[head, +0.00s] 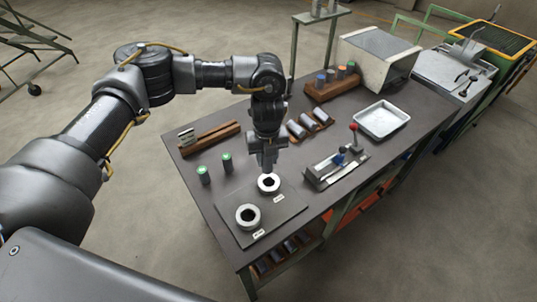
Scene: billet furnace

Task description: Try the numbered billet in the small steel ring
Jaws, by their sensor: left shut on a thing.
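My left gripper (267,167) points straight down over the smaller steel ring (262,187), which lies on a dark plate (284,212) on the workbench. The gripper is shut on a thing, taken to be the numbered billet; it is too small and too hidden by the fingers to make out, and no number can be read. I cannot tell whether it is inside the ring or just above it. A larger steel ring (239,218) lies on the same plate, nearer the front. My right gripper is not in view.
Two green-topped cylinders (204,176) stand left of the plate.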

